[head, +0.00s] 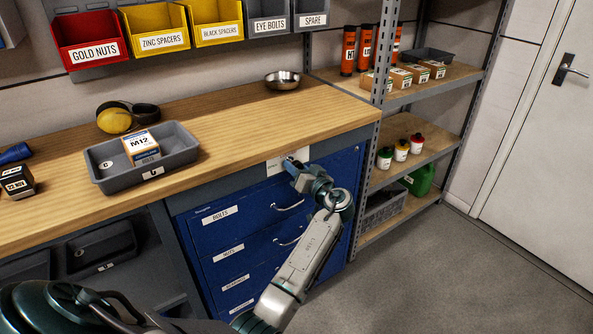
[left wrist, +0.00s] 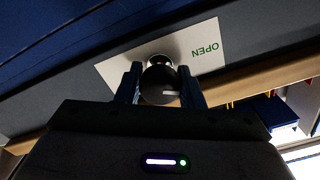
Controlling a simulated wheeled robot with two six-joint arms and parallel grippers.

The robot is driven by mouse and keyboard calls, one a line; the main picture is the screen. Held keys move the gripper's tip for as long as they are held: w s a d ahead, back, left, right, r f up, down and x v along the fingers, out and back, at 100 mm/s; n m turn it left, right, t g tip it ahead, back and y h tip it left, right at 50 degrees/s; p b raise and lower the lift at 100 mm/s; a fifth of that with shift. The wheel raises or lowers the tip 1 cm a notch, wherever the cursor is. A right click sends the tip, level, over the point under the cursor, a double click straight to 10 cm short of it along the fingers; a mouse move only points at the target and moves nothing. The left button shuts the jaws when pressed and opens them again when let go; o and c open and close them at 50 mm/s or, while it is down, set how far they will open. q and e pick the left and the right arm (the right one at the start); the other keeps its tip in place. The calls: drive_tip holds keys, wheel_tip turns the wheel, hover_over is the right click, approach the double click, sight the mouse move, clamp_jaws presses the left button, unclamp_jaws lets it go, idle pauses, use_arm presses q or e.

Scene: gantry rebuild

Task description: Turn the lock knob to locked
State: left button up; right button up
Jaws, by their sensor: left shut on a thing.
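The lock knob (left wrist: 160,82) is a round dark knob on a white label plate (left wrist: 205,48), seen in the left wrist view. The plate has the green word OPEN, upside down in that view, to the right of the knob. A small pale mark shows on the knob's right side. My left gripper (left wrist: 162,88) has one finger on each side of the knob and is shut on it. In the head view the plate (head: 272,165) is on the front rail above the blue drawers. There my left gripper (head: 295,167) hides the knob. My right gripper is not in view.
The blue drawer cabinet (head: 235,246) is under the wooden bench top (head: 225,105). A grey tray (head: 178,168) with an M12 box stands on the bench. A metal bowl (head: 283,80) is near the back. Shelves (head: 440,148) stand to the right; the floor in front is clear.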

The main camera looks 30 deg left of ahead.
use_arm(q)
drive_tip(key=shift+m, duration=1)
drive_tip(key=m, duration=0.2)
drive_tip(key=shift+m+p, duration=0.3)
drive_tip(key=shift+p, duration=0.05)
drive_tip(key=m+p, duration=0.3)
drive_tip(key=m, duration=0.4)
drive_tip(key=shift+r, duration=0.15)
drive_tip(key=shift+m+p, duration=0.3)
drive_tip(key=shift+m, duration=0.3)
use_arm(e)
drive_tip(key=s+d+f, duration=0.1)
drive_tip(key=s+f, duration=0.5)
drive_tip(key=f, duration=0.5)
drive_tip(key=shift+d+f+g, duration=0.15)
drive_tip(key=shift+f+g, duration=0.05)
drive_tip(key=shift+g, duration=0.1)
use_arm(q)
drive_tip(key=shift+s, duration=0.1)
drive_tip(key=o, duration=1)
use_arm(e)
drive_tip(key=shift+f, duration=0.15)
